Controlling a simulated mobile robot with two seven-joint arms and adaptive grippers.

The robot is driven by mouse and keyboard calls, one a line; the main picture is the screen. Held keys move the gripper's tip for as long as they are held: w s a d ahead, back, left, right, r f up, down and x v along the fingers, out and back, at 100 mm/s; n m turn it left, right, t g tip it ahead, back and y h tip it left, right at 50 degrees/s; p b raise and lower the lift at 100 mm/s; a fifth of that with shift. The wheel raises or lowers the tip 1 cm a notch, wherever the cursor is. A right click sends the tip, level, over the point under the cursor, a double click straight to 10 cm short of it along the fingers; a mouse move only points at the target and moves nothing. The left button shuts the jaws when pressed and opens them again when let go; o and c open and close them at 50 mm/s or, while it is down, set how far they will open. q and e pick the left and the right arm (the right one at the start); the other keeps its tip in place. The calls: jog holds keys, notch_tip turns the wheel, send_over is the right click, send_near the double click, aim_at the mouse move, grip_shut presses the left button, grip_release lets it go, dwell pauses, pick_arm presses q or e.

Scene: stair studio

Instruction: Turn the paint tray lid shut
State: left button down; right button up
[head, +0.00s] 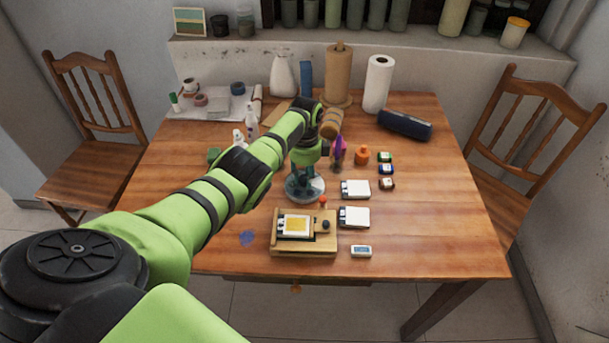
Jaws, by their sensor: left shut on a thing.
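A round, greyish, clear-looking dish, which looks like the paint tray with its lid (291,194), stands on the table behind the wooden board. My left gripper (306,178) points down over its middle and is shut on a part at the top of the lid. The fingers and wrist cover the lid's centre and back edge, so how far it is turned cannot be told. My right gripper is not in view.
A wooden board with a yellow square (298,226) is in front. Paper rolls (379,84) stand behind. The table's right front (440,235) is clear.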

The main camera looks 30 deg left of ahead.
aim_at(305, 176)
pick_arm(q)
jog(key=shift+s+f+m, duration=0.1)
jog(key=shift+m, duration=0.3)
jog(key=c, duration=0.9)
grip_release()
jog(key=shift+c, duration=0.2)
jog(key=shift+r, duration=0.65)
notch_tip(305, 176, up, 11)
jog(key=shift+w, duration=0.25)
